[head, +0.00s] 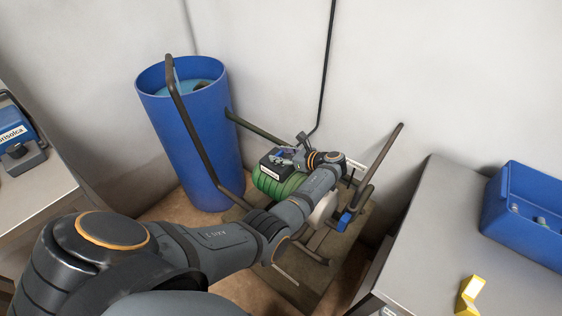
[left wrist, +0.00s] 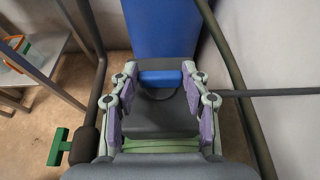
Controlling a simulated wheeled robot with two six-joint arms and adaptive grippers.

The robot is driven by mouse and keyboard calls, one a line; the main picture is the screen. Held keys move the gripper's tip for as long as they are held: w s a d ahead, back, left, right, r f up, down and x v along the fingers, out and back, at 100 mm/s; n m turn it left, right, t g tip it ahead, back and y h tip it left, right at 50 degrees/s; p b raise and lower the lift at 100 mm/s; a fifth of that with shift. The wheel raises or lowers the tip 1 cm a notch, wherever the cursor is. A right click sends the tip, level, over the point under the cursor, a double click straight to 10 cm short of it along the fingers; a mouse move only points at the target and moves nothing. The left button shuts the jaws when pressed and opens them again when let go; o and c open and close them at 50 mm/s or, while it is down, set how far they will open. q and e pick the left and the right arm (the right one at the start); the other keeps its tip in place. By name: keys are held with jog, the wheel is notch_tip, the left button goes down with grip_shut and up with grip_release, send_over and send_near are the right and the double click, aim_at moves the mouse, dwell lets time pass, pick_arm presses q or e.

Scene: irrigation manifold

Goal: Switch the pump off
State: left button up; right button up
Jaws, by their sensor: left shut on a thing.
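The pump's green ribbed motor body (head: 272,183) sits low between the blue barrel and the pipes, with a black box (head: 269,163) on top bearing a white label. My left gripper (head: 287,156) is at this box. In the left wrist view its two fingers (left wrist: 160,74) close on the ends of a blue bar-like part (left wrist: 160,79) on a dark grey surface. This part looks like the pump's switch, but its setting cannot be read. The arm and gripper hide part of the pump. My right gripper is not in view.
A blue barrel (head: 190,140) holding liquid stands behind left. Dark pipes (head: 190,125) rise around the pump. A blue valve handle (head: 346,218) is at the right. A grey bench (head: 440,225) carries a blue bin (head: 525,215) and a yellow piece (head: 468,296).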

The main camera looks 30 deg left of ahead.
pick_arm(q)
jog(key=shift+f+n+g+b, duration=0.1)
jog(key=shift+n+g+b, duration=0.3)
jog(key=shift+g+b, duration=0.15)
jog(key=o, duration=1.2)
jog(key=shift+c, duration=0.2)
jog(key=shift+w, duration=0.1)
notch_tip(320, 180, up, 10)
